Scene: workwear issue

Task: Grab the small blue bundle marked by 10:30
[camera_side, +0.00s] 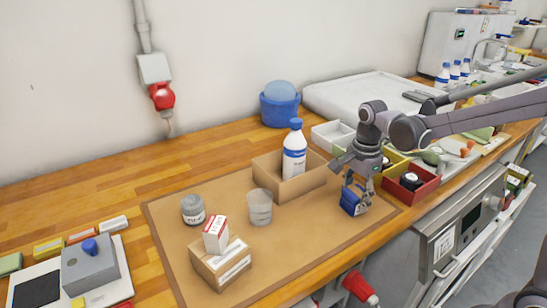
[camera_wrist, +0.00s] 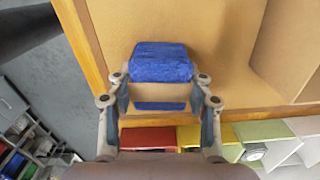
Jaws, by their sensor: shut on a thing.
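The small blue bundle (camera_side: 350,203) is at the right part of the brown mat (camera_side: 300,235) in the side view. It also shows in the wrist view (camera_wrist: 160,62), with a pale tan band around its middle and no readable marking. My gripper (camera_side: 357,193) points down and is shut on the bundle, one finger on each side. In the wrist view my gripper's fingers (camera_wrist: 161,88) flank the band. I cannot tell whether the bundle touches the mat or hangs just above it.
An open cardboard box (camera_side: 300,185) with a white bottle (camera_side: 294,152) stands left of my gripper. A clear cup (camera_side: 259,210), a grey jar (camera_side: 193,210) and a small carton stack (camera_side: 222,265) are farther left. A red bin (camera_side: 425,190) is close on the right. The mat's front is clear.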

